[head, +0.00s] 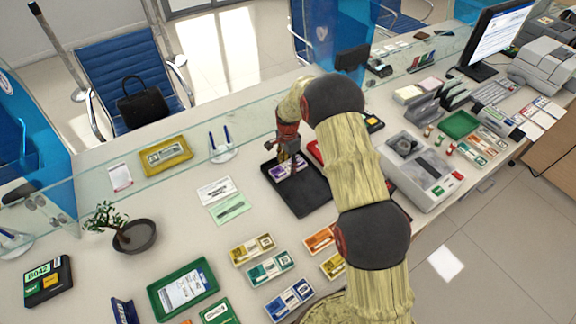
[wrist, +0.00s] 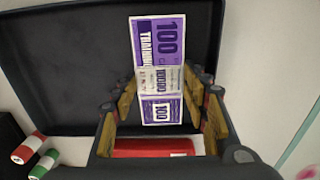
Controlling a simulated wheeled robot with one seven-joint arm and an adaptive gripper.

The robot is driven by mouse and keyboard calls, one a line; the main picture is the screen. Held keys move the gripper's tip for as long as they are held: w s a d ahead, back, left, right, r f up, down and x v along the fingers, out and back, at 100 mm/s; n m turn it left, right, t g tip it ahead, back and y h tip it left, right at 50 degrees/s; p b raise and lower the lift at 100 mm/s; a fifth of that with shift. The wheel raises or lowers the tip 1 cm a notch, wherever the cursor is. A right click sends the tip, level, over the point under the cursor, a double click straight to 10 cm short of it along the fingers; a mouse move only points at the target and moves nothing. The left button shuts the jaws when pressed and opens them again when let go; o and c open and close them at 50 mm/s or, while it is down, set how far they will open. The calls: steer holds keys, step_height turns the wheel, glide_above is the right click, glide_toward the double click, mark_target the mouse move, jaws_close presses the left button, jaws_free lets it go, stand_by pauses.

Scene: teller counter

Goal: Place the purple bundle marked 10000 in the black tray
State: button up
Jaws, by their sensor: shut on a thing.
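The purple bundle (head: 281,171) is in my gripper, over the black tray's left half in the head view. In the wrist view the bundle (wrist: 158,45) shows a 100 print and a pale band marked 10000. My gripper (head: 290,164) is shut on it, with a finger on each side in the wrist view (wrist: 168,108). The black tray (head: 306,196) lies flat on the counter, and its dark floor (wrist: 75,65) fills much of the wrist view behind the bundle. I cannot tell whether the bundle touches the tray floor.
A grey machine (head: 418,165) stands right of my arm. Other banknote bundles (head: 270,268) lie in front, near a green tray (head: 183,288). A potted plant (head: 133,235) stands at left. A glass screen (head: 240,110) runs along the back. Paper slips (head: 216,191) lie left of the black tray.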

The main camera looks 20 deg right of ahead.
steer(key=shift+f, duration=0.15)
steer(key=o, duration=1.1)
steer(key=shift+o, duration=0.4)
step_height(320, 180, up, 12)
steer(key=p, duration=0.2)
step_height(320, 180, up, 11)
steer(key=n+t, duration=0.1)
steer(key=n, duration=0.1)
glide_above(288, 167)
steer(key=s, duration=0.4)
steer(key=s+r+n+t, duration=0.2)
steer(key=s+r+n, duration=0.2)
steer(key=s+r, duration=0.75)
steer(key=s+r+n+t, duration=0.1)
steer(key=s+r+n, duration=0.2)
steer(key=s, duration=0.9)
steer(key=s+r+n+t, duration=0.1)
steer(key=s+r+n, duration=0.2)
steer(key=s, duration=1)
steer(key=shift+s+n+t, duration=0.2)
steer(key=shift+n+t, duration=0.1)
steer(key=shift+n, duration=0.7)
